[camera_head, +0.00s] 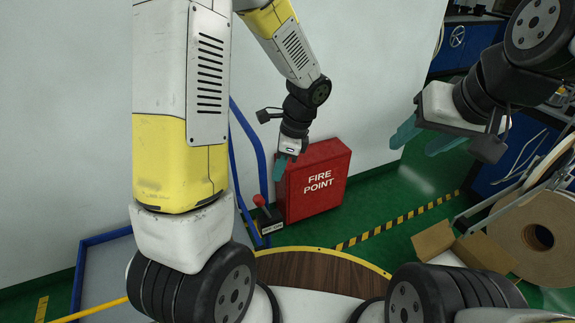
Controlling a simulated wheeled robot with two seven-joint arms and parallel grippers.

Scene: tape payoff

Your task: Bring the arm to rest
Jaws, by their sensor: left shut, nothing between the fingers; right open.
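My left gripper (280,168) hangs down at the end of its white, yellow and black arm, its teal fingers closed together with nothing seen between them. In the picture it overlaps the upper left edge of the red FIRE POINT box (318,182); I cannot tell whether it touches. My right gripper (423,139) is at the upper right, its two teal fingers spread apart and empty, pointing left and down. It is in front of the pale wall's edge and the green floor.
A blue rail (248,140) and a small device with a red knob (258,201) stand left of the red box. At right are a large tape roll (540,228) and an open cardboard box (436,241). Black-yellow floor tape (395,224) crosses the green floor.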

